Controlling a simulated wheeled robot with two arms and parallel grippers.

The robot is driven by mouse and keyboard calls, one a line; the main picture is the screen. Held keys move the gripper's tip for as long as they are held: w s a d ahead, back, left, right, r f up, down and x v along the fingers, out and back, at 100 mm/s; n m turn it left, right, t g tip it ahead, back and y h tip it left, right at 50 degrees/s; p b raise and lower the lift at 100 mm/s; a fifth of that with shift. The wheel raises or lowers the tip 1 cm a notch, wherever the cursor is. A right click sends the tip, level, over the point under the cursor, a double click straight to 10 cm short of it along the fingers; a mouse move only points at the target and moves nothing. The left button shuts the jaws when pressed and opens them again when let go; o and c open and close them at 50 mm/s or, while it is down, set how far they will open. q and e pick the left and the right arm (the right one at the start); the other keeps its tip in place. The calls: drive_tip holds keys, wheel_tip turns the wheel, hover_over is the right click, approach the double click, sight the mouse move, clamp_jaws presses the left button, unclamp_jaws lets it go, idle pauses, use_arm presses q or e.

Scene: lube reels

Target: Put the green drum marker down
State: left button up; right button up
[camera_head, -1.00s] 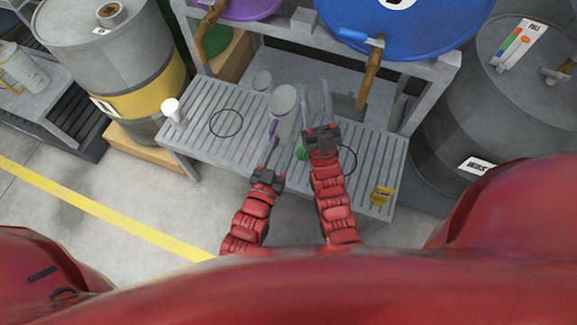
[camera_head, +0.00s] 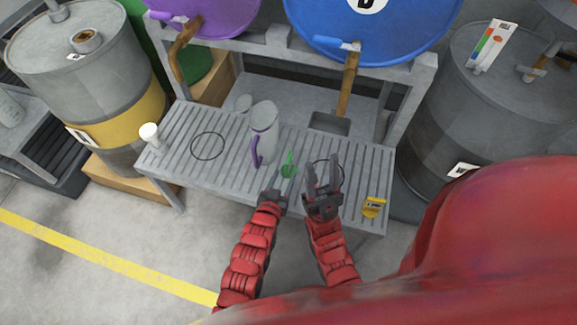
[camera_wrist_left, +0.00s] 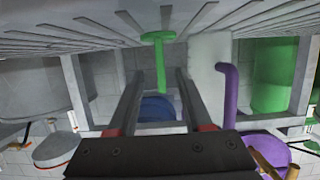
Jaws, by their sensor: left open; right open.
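The green drum marker (camera_head: 289,165) stands upright on the slatted grey bench (camera_head: 225,175), right of the grey jug with a purple handle (camera_head: 263,125). In the left wrist view, which looks upside down, the marker's round base (camera_wrist_left: 158,38) meets the slats and its stem shows between my fingers. My left gripper (camera_head: 279,184) is open just in front of the marker; its fingers (camera_wrist_left: 157,85) look apart from the stem. My right gripper (camera_head: 323,168) is open and empty to the marker's right, over a black ring outline on the bench.
A yellow tag (camera_head: 374,207) sits at the bench's front right corner. A white cup-like item (camera_head: 150,135) stands at its left end. Another ring outline (camera_head: 207,146) on the left is empty. Blue (camera_head: 375,25) and purple (camera_head: 205,15) drums with taps are above the back.

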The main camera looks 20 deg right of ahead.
sight(286, 169)
use_arm(q)
drive_tip(key=shift+r+b+x, duration=0.15)
drive_tip(key=shift+b+x, duration=0.1)
drive_tip(key=shift+x, duration=1.4)
drive_tip(key=shift+r+b+x, duration=0.15)
drive_tip(key=shift+b+x, duration=0.05)
drive_tip(key=shift+x, duration=1.4)
clamp_jaws()
